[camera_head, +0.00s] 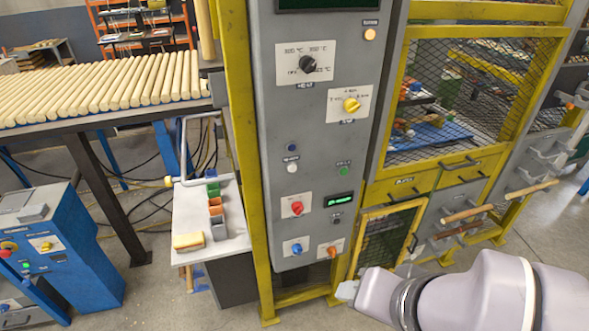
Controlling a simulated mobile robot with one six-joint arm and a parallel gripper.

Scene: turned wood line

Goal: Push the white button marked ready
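The grey control panel (319,120) stands upright in the middle of the view. A round white button (292,168) sits on its left half, with a small label just above it that is too small to read. A dark blue button (292,147) is right above that label. A green button (344,171) sits to the right of the white one. My arm reaches in from the lower right. My gripper (346,291) is low, below and right of the panel's bottom edge, well apart from the white button. Its fingers are too small and turned to tell open from shut.
The panel also bears a black knob (307,64), a yellow knob (351,105), a red knob (297,208) and a lit green display (339,199). A yellow frame post (243,140) runs along its left. A yellow mesh cage (470,80) stands right. Space before the panel looks clear.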

